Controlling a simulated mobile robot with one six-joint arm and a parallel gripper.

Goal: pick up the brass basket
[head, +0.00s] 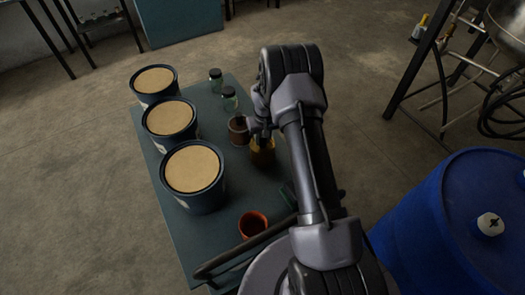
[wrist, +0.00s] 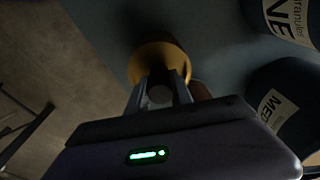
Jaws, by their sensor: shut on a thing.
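The brass basket (head: 263,154) is a small yellow-gold round vessel near the right edge of the blue-green cart top (head: 228,222). My gripper (head: 262,136) comes down on it from above and hides part of it. In the wrist view the basket (wrist: 150,50) sits at the ends of the two fingers, and my gripper (wrist: 160,92) is shut on it. I cannot tell whether its base touches the cart top.
A brown cup (head: 238,131) stands close left of the basket. Two glass jars (head: 229,98) stand behind it. Three dark tubs with tan lids (head: 170,117) line the cart's left side. An orange-red cup (head: 252,224) is nearer. A blue drum (head: 440,225) stands right.

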